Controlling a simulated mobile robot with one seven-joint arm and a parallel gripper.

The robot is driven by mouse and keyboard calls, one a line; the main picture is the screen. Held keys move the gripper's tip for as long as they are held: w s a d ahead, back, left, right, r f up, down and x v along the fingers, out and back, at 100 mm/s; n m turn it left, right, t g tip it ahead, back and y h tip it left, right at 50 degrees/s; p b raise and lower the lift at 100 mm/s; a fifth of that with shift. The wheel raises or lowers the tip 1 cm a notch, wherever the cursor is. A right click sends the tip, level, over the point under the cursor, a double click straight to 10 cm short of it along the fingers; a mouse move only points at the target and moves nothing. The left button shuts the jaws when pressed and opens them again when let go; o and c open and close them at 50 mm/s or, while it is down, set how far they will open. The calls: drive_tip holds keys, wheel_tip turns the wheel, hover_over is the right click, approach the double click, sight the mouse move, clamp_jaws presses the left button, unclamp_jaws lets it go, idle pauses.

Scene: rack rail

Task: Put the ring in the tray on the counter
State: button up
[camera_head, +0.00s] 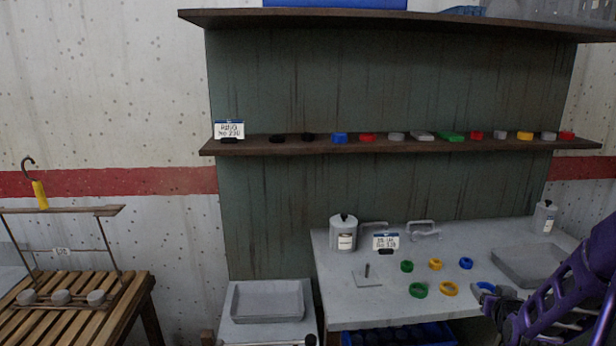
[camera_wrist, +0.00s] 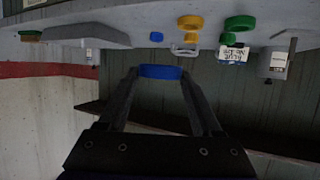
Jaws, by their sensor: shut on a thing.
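My gripper (camera_head: 488,291) is shut on a blue ring (camera_wrist: 160,71), which sits between its fingertips in the wrist view. In the head view they are at the right front of the grey counter (camera_head: 345,300), and the blue ring (camera_head: 484,286) is partly hidden by the fingers. A shallow grey tray (camera_head: 528,264) lies on the counter at the right, beyond my gripper. It also shows at the upper left of the wrist view (camera_wrist: 88,35). Another grey tray (camera_head: 267,303) stands on a lower stand left of the counter.
A post on a plate (camera_head: 367,275), a canister (camera_head: 343,234) and a label stand (camera_head: 386,242) are further left. A shelf (camera_head: 400,146) of small coloured items runs above.

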drive_tip(key=a+f+n+y, duration=0.1)
drive_tip(key=a+f+y, duration=0.1)
drive_tip(key=a, duration=1.2)
drive_tip(key=a+f+n+y, duration=0.2)
drive_tip(key=a+f, duration=0.1)
drive_tip(key=a, duration=1.1)
drive_tip(key=shift+a+n+t, duration=0.3)
drive_tip(key=shift+a, duration=0.05)
